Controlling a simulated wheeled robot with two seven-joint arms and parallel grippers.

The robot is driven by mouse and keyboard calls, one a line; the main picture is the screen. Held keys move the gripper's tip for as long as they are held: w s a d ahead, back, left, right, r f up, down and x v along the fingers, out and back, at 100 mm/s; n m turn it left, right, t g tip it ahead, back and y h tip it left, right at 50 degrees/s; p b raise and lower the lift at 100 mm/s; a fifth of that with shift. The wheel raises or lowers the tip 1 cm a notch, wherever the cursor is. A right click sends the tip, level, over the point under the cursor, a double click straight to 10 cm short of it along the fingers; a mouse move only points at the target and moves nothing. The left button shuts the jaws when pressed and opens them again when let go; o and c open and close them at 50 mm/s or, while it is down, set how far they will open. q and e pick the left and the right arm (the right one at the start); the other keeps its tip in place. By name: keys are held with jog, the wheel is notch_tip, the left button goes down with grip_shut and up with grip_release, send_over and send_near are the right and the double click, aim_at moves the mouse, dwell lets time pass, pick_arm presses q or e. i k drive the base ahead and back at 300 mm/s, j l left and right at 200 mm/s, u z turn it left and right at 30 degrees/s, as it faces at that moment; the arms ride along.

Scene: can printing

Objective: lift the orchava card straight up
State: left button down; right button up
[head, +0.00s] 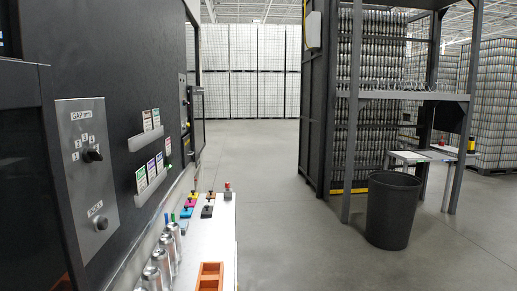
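Several small cards with coloured top bands stand in two holders on the dark machine wall at the left of the head view. The upper holder (146,140) has two green-banded cards, a left card (147,121) and a right card (156,118). The lower holder (151,187) has a green-banded card (141,180), a purple-banded card (151,170) and a red-banded card (160,163). The lettering is too small to read, so I cannot tell which is the orchava card. Neither of my grippers is in view.
A panel with knobs (88,190) is at the near left. A dark bin (391,210) stands right. The middle floor is clear.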

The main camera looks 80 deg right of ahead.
aim_at(167, 141)
jog(key=z, duration=1.85)
jog(key=k, duration=0.35)
jog(key=k+u, duration=0.35)
jog(key=k+j+u, duration=0.15)
jog(key=u, duration=0.15)
jog(key=k+j+u, duration=0.2)
jog(key=k+u, duration=0.15)
jog(key=i+l+u, duration=0.2)
jog(key=l, duration=0.2)
jog(key=i+l+u, duration=0.1)
jog(key=l+u, duration=0.15)
jog(key=l, duration=0.15)
jog(key=i+l+u, duration=0.2)
jog(key=l, duration=0.25)
jog(key=l+u, duration=0.2)
jog(key=l, duration=0.2)
jog(key=i+l, duration=0.1)
jog(key=l, duration=0.6)
jog(key=i+l, duration=0.1)
jog(key=l, duration=1.3)
jog(key=i+l, duration=0.15)
jog(key=l, duration=0.6)
jog(key=i+l, duration=0.1)
jog(key=l, duration=0.6)
